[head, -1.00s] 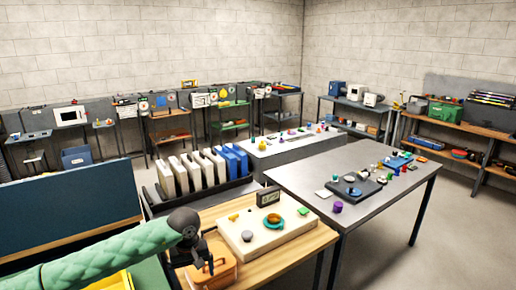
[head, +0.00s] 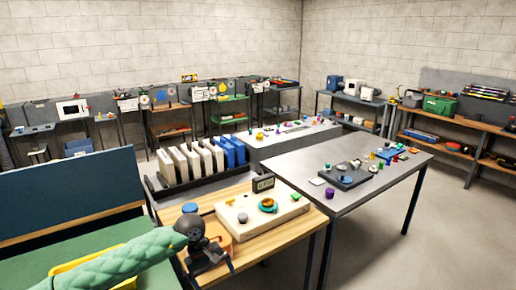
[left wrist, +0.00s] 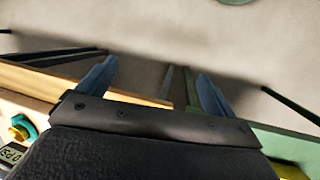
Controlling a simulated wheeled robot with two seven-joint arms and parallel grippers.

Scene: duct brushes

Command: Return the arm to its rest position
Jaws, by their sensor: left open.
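My left arm in its green quilted sleeve comes in from the lower left of the head view. Its black wrist and left gripper (head: 207,262) are over the near left edge of the wooden-topped bench (head: 245,248). The gripper partly covers an orange box (head: 218,240). In the left wrist view the two blue-grey fingers of the left gripper (left wrist: 158,85) stand wide apart, with nothing between them but blurred floor and bench parts. My right gripper is in neither view.
A cream device (head: 285,217) with a teal ring and a small display (head: 263,184) sits on the bench. A black rack (head: 155,188) of white and blue panels stands behind. A grey table (head: 300,168) with small parts is to the right. Floor at the far right is clear.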

